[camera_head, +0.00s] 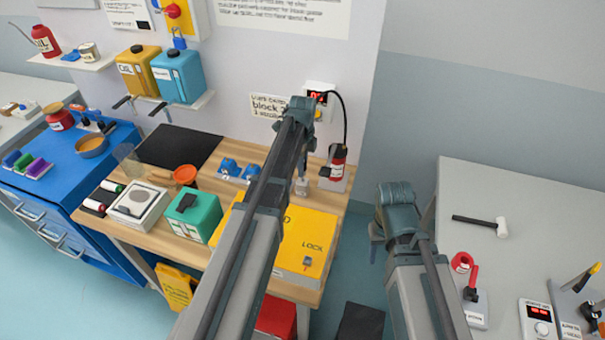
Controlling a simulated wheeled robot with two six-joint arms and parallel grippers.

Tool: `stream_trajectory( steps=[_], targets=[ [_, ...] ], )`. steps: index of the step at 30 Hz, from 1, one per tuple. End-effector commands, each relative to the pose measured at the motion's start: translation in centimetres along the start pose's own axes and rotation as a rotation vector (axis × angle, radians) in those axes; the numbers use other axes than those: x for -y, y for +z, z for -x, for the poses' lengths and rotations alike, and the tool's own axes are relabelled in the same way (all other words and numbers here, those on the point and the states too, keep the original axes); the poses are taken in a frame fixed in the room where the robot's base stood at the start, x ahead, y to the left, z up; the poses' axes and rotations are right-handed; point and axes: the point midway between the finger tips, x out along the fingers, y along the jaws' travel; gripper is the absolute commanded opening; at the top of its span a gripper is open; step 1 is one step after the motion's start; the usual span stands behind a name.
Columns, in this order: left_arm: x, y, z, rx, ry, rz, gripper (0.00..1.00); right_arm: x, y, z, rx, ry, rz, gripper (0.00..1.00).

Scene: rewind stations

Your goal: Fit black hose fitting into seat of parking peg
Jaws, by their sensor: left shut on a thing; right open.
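A black hose (346,115) loops from a wall box with a red display down to a red and black upright piece (338,157) in a grey holder (334,184). I cannot tell which part is the black fitting. My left gripper (302,172) points down at the back right of the wooden bench, left of that holder, mostly behind my own arm. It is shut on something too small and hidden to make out. A small grey piece (302,187) shows just below it; I cannot tell whether it is the parking peg. My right gripper (376,237) is open and empty, mostly hidden, right of the bench.
A yellow LOCK box (310,235), a green box (190,215), a scale (137,205) and blue blocks (229,168) stand on the wooden bench (215,180). A grey table (470,190) with a mallet (481,225) is at right. A floor gap separates it from the bench.

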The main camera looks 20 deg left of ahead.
Motion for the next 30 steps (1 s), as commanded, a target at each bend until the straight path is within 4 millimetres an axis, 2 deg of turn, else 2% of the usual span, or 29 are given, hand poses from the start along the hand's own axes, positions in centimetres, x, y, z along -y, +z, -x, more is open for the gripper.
stream_trajectory(
  steps=[3,7,21,22,26,30],
  targets=[
    [0.1,0.1,-2.1,0.000,0.000,0.000,0.00,0.2,-0.1,-2.1,0.000,0.000,0.000,0.50],
    [0.1,0.0,-3.6,0.000,0.000,0.000,0.00,0.3,-0.2,-3.6,0.000,0.000,-0.001,0.50],
    [0.1,0.0,-4.0,0.000,0.000,0.000,0.00,0.4,-0.2,-4.0,0.000,0.000,-0.001,0.50],
    [0.1,0.0,-3.9,0.000,0.000,0.000,0.38,0.4,-0.2,-3.8,0.000,0.000,-0.001,0.50],
    [0.1,0.0,-3.8,0.000,0.000,0.000,0.61,0.4,-0.2,-3.8,0.000,0.000,-0.001,0.50],
    [0.1,0.0,-3.8,0.000,0.000,0.000,0.63,0.4,-0.2,-3.8,0.000,0.000,-0.001,0.50]
  ],
)
